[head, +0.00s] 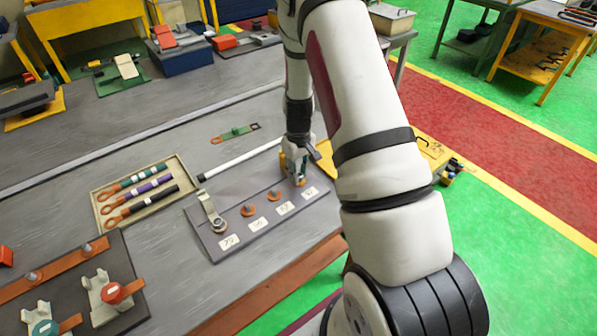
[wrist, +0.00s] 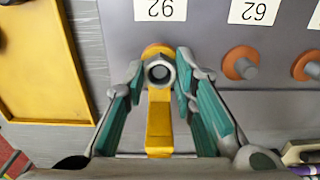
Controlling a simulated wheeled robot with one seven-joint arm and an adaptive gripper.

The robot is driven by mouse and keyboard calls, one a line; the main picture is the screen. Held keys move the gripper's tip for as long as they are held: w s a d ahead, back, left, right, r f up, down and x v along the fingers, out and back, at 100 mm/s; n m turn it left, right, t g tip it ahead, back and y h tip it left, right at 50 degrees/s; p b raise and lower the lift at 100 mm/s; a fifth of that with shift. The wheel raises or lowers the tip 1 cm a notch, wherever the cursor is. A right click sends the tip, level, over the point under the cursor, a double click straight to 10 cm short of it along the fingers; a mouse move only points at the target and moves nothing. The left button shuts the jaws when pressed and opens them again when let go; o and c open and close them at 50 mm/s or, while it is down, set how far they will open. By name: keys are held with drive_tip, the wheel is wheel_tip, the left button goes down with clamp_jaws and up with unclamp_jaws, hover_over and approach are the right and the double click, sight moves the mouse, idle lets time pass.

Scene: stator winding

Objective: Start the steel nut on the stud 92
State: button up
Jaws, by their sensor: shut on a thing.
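My gripper (head: 297,180) points down at the right end of the grey terminal board (head: 232,246). In the wrist view its teal fingers (wrist: 160,78) are closed on both sides of the steel nut (wrist: 160,71). The nut is a grey ring with a dark centre, in line with the stud 92 position, beside the label 92 (wrist: 160,9).
Neighbouring studs on copper bases stand beside it (wrist: 240,63), (head: 274,195). A yellow bar (wrist: 159,125) lies between the fingers in the wrist view. A tray (head: 98,194) of coloured-handled tools and a white rod (head: 240,159) lie nearby.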

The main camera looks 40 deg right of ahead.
drive_tip(key=shift+f, duration=0.15)
idle(0.4)
drive_tip(key=m, duration=0.2)
drive_tip(key=shift+f+m+b, duration=0.1)
drive_tip(key=shift+m+b, duration=0.2)
drive_tip(key=m, duration=0.3)
drive_tip(key=shift+m+b, duration=0.35)
drive_tip(key=shift+m, duration=0.05)
drive_tip(key=o, duration=1.1)
drive_tip(key=shift+r+p, duration=0.9)
drive_tip(key=shift+r, duration=2.75)
